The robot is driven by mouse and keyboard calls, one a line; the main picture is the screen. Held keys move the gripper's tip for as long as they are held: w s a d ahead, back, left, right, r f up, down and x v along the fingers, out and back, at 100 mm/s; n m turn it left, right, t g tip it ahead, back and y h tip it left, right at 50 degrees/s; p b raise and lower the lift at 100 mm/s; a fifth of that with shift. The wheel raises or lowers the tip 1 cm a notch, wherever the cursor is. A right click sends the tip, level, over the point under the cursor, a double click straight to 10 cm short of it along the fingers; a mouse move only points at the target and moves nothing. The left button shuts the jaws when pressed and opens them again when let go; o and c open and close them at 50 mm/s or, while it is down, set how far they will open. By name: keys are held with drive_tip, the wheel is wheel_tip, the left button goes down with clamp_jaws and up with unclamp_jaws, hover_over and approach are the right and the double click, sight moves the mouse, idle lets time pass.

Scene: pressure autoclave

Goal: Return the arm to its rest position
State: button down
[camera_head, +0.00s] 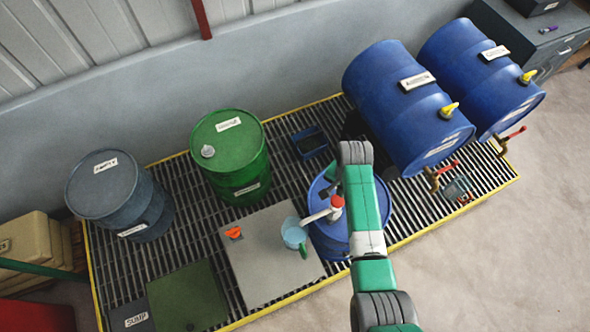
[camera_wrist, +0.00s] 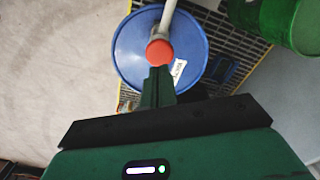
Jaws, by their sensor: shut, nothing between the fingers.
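My arm (camera_head: 365,215) reaches up the middle of the head view, partly in front of a blue drum (camera_head: 325,238) that carries a pump with a red knob (camera_head: 337,202) and a white spout (camera_head: 316,216). In the wrist view my gripper (camera_wrist: 159,72) is shut and empty. Its fingertips appear just below the red knob (camera_wrist: 159,51) in the picture, over the blue drum top (camera_wrist: 130,55). I cannot tell the height gap, or whether they touch. In the head view the gripper is mostly hidden behind the arm.
A light-blue jug (camera_head: 293,234) and an orange item (camera_head: 234,232) rest on a grey plate (camera_head: 262,275). A green drum (camera_head: 228,140), a grey-blue drum (camera_head: 102,187) and two lying blue drums (camera_head: 385,80) stand around on the yellow-edged grating. Open floor (camera_head: 480,270) lies right.

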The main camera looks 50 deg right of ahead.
drive_tip(key=shift+r, duration=1.25)
